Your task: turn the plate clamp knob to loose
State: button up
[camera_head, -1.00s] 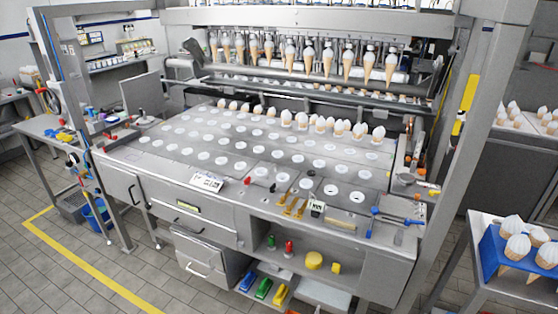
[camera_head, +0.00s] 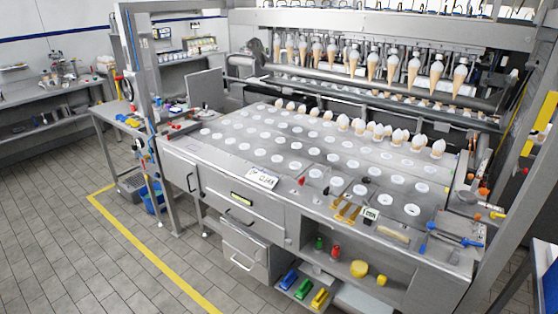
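The cone machine's plate (camera_head: 290,150) is a steel deck with rows of round white-rimmed holes, in the middle of the head view. Along its front edge stand a small red knob-like part (camera_head: 301,181) and a dark upright handle (camera_head: 327,190). I cannot tell which of these, if either, is the plate clamp knob, nor its setting. Brass-coloured clamp-like pieces (camera_head: 347,212) lie to their right, beside a small white-faced device (camera_head: 370,213). My gripper is not in view.
Filled cones (camera_head: 415,68) hang in a row above the plate. A white label card (camera_head: 262,178) lies at the front edge. A drawer (camera_head: 245,250) and an open shelf with coloured blocks (camera_head: 305,287) are below. Grey tiled floor (camera_head: 70,240) is clear at the left, with a yellow line.

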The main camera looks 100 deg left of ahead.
aim_at(365, 180)
jog(key=u, duration=2.95)
jog(key=i, duration=1)
